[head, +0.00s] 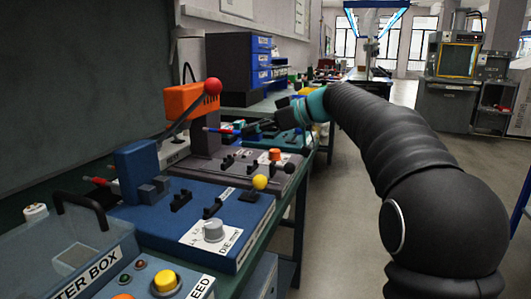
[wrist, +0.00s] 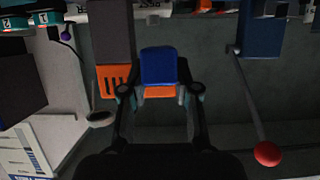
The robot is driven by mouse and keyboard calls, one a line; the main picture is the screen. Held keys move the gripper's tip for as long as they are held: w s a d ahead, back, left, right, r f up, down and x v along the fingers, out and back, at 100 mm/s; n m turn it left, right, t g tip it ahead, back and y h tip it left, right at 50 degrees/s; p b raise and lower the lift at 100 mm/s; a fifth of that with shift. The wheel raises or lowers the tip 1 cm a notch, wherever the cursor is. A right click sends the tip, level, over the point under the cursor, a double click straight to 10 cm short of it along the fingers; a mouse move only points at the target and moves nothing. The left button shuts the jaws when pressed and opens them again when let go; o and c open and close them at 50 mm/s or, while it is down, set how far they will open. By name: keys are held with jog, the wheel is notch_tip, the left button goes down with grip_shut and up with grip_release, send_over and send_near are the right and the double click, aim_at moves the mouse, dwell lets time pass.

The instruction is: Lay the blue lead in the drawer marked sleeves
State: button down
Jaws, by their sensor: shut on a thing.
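My gripper (wrist: 162,95) is shut on a blue block-like piece, which I take for the blue lead (wrist: 160,64). Its blue end stands up between the fingertips, with an orange part below it. In the head view my gripper (head: 268,128) is dark and small, above the bench beyond the orange machine; the held piece cannot be made out there. A dark cabinet with blue drawers (head: 262,60) stands behind it on the bench. The drawers look shut and carry white labels too small to read, so I cannot tell which is marked sleeves.
An orange machine (head: 190,102) has a lever with a red ball (head: 213,86); a red ball (wrist: 267,153) shows at the lower right in the wrist view.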

notch_tip(320, 180, down, 8)
jog(key=shift+r, duration=0.2)
jog(key=shift+r, duration=0.1)
dwell(0.4)
